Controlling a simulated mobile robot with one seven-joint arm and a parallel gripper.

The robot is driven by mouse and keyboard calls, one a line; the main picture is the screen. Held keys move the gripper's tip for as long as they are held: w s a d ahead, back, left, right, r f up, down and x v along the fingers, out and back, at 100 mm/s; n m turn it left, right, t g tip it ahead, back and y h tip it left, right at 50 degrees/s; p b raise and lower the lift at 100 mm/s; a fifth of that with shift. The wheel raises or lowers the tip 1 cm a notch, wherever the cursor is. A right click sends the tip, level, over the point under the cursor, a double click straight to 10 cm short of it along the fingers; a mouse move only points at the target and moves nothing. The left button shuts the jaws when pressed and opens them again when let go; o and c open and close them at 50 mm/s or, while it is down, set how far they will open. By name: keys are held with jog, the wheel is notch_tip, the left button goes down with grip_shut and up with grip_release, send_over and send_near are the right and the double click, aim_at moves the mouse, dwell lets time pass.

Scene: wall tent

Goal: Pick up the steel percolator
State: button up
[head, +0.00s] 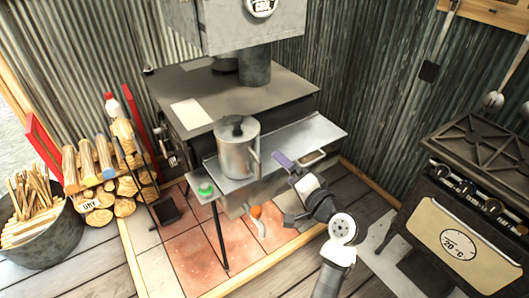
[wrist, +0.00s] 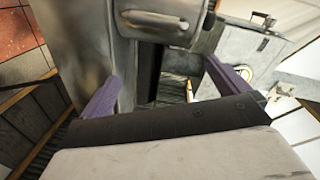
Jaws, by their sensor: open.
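The steel percolator (head: 236,158) stands upright on the metal side shelf of the stove, its dark-knobbed lid on top. Its handle (head: 257,163) is on the right side, facing my gripper (head: 293,160). My gripper is open just right of the percolator, with a visible gap between them in the head view.
The side shelf (head: 300,130) joins the dark stove top (head: 262,98), where a pale sheet (head: 191,114) lies. A small side ledge with a green-topped item (head: 206,189) is left of the percolator. Stacked firewood (head: 100,180) stands left, a black cooker (head: 465,220) right.

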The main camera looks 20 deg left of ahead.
aim_at(258, 166)
jog(key=s+d+f+m+g+y, duration=0.2)
jog(key=s+y, duration=0.1)
jog(key=s, duration=0.2)
jog(key=p+x, duration=0.3)
jog(key=x, duration=0.9)
jog(key=shift+w+a, duration=0.2)
jog(key=shift+w, duration=0.2)
jog(key=shift+w+a+f+p, duration=0.15)
jog(key=shift+w+a+p, duration=0.1)
jog(key=shift+a+p, duration=0.1)
jog(key=c, duration=0.9)
jog(key=shift+c, duration=0.7)
